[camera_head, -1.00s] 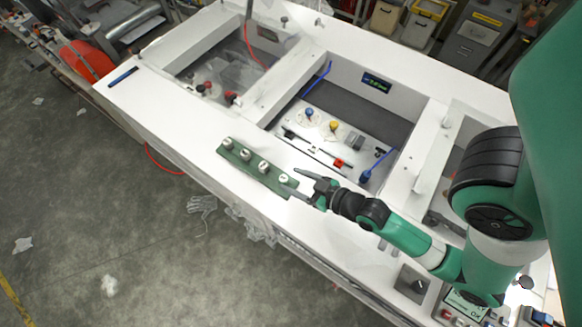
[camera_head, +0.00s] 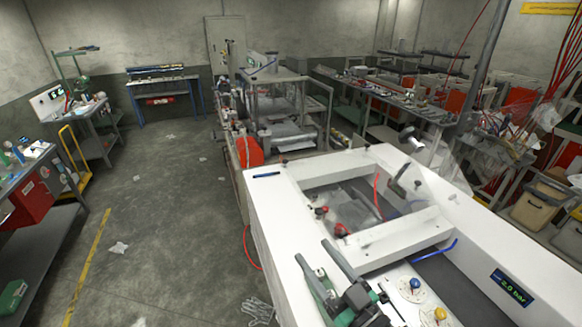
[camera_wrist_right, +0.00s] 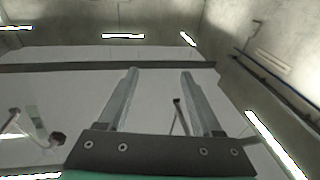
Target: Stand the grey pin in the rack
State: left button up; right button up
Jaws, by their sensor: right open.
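My right gripper (camera_head: 311,249) shows at the bottom of the head view. Its two long grey fingers are apart, with no pin seen between them. Part of the green rack (camera_head: 326,285) shows behind and between the fingers, on the white bench top. A pale pin top (camera_head: 321,272) shows there too. The gripper and the lower picture edge hide most of the rack, and I cannot pick out the grey pin. In the right wrist view the open fingers (camera_wrist_right: 158,72) hold nothing, and neither rack nor pin shows. My left gripper is not in view.
The white bench frame (camera_head: 272,208) has recessed bays with red, blue and yellow knobs. A blue pen-like object (camera_head: 266,175) lies on its far corner. A clear panel (camera_head: 432,170) stands at the back. Open grey floor (camera_head: 170,225) lies left of the bench.

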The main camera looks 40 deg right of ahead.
jog(key=w+a+r+n+t+y, duration=0.1)
jog(key=a+r+t, duration=0.15)
jog(key=r, duration=0.75)
jog(key=w+a+r+t+y, duration=0.1)
jog(key=a+r+t+y, duration=0.15)
jog(key=r, duration=0.65)
jog(key=s+a+r+n+t+y, duration=0.1)
jog(key=s+a+r, duration=0.1)
jog(key=r, duration=0.6)
jog(key=s+a+r+t+y, duration=0.1)
jog(key=s+a+r+t, duration=0.1)
jog(key=r, duration=0.7)
jog(key=shift+s+a+n, duration=0.4)
jog(key=shift+s+a, duration=0.2)
jog(key=shift+a, duration=0.25)
